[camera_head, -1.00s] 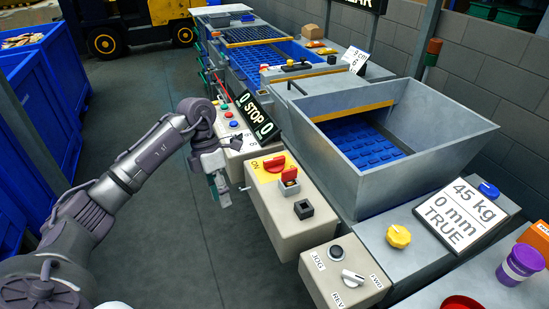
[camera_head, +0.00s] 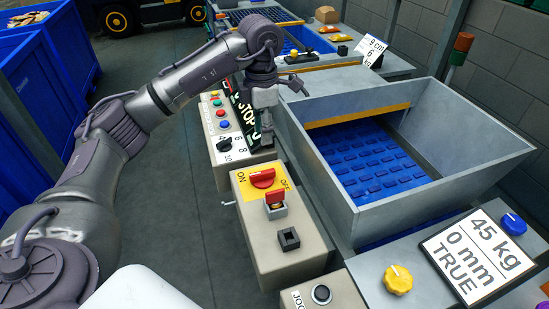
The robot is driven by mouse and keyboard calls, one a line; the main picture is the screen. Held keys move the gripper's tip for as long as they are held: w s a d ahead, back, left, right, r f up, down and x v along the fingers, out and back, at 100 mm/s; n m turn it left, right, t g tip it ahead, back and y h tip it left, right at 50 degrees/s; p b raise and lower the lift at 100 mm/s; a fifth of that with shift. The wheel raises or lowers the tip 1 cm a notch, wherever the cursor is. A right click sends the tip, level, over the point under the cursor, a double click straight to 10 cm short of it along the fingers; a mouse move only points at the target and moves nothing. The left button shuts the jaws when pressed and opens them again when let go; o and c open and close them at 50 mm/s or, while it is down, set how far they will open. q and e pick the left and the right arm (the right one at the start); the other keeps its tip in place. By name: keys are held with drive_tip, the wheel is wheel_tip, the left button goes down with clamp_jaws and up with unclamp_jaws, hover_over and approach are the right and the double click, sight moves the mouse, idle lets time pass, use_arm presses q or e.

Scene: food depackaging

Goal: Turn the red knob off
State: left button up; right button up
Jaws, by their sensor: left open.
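The red knob (camera_head: 263,178) sits on a yellow plate (camera_head: 245,187) on top of a beige control box (camera_head: 262,243). The plate reads ON at the left and OFF at the right. The knob's bar lies roughly level across the picture. My left gripper (camera_head: 264,143) is open and points down, just beyond the knob and apart from it in the picture. The arm hides part of the STOP sign (camera_head: 240,105). My right gripper is not in view.
A red-topped switch (camera_head: 275,202) and a black square socket (camera_head: 289,238) sit nearer on the same box. A panel of coloured buttons (camera_head: 222,125) stands beyond it. A large metal hopper (camera_head: 340,200) rises at the right. Open floor lies to the left.

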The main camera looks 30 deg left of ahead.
use_arm(q)
drive_tip(key=p, duration=0.1)
hover_over(262, 172)
wheel_tip(262, 172, down, 7)
drive_tip(key=shift+s+r, duration=0.15)
drive_tip(key=f, duration=0.2)
drive_tip(key=f+p, duration=0.1)
drive_tip(key=f, duration=0.2)
drive_tip(key=shift+w+f, duration=0.2)
drive_tip(key=shift+f, duration=0.55)
drive_tip(key=shift+c, duration=1.3)
clamp_jaws()
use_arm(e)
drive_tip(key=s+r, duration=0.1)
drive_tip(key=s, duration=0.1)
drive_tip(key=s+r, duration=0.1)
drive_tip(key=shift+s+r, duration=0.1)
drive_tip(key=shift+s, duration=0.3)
